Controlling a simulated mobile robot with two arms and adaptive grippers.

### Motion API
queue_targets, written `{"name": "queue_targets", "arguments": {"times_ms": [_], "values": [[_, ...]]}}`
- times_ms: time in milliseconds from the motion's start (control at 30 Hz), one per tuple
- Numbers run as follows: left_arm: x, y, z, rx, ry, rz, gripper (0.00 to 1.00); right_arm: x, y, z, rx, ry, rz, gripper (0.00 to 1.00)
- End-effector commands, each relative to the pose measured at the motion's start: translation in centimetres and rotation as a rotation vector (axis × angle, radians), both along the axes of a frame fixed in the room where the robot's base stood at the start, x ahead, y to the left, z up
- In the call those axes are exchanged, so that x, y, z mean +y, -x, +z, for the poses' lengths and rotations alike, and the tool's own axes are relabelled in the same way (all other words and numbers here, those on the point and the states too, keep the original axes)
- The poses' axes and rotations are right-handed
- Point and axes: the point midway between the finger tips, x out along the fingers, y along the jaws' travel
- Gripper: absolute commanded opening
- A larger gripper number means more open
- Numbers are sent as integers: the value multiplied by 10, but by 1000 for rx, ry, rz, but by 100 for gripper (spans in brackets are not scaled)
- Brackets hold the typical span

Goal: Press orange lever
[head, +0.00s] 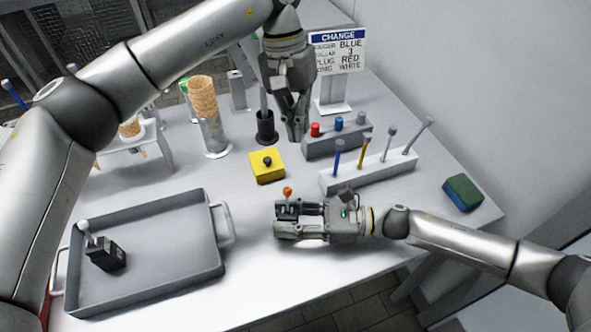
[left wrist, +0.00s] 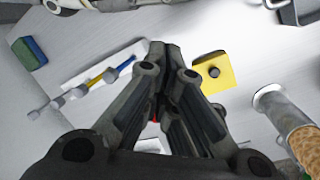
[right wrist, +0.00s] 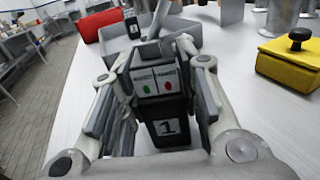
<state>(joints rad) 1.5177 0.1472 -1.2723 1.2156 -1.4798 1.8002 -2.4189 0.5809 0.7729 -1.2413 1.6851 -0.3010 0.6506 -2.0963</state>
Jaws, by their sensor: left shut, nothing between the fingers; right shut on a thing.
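The orange lever (head: 287,190) shows as a small orange knob on top of a dark box (head: 287,212). My right gripper (head: 285,222) is shut on this box near the table's front. In the right wrist view the box (right wrist: 168,105) sits between the fingers, with a red and a green light and a label "1". The orange knob cannot be made out there. My left gripper (head: 295,135) is shut and empty, behind and above the orange lever, beside the block with coloured plugs. Its closed fingers (left wrist: 157,50) also show in the left wrist view.
A yellow box with a black knob (head: 267,166) lies between the grippers. A grey tray (head: 145,287) at left holds a dark box with a white-knobbed lever (head: 105,253). A white rack of sticks (head: 370,172), a cone holder (head: 214,137) and a green-blue sponge (head: 463,193) stand around.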

Motion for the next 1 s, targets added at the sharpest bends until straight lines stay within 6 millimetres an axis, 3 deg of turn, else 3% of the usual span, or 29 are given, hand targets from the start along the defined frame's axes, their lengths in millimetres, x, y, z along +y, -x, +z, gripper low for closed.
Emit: {"name": "queue_targets", "arguments": {"times_ms": [200, 667, 833, 1000], "values": [[-1, -2, -1, -17, 26, -121, 0, 0, 0, 0, 0, 0, 0, 4], [-1, -1, -5, -18, 28, -133, 0, 0, 0, 0, 0, 0, 0, 4], [-4, 3, -26, -16, 27, -134, 0, 0, 0, 0, 0, 0, 0, 4], [-9, 10, -61, -15, 27, -132, 0, 0, 0, 0, 0, 0, 0, 4]]}}
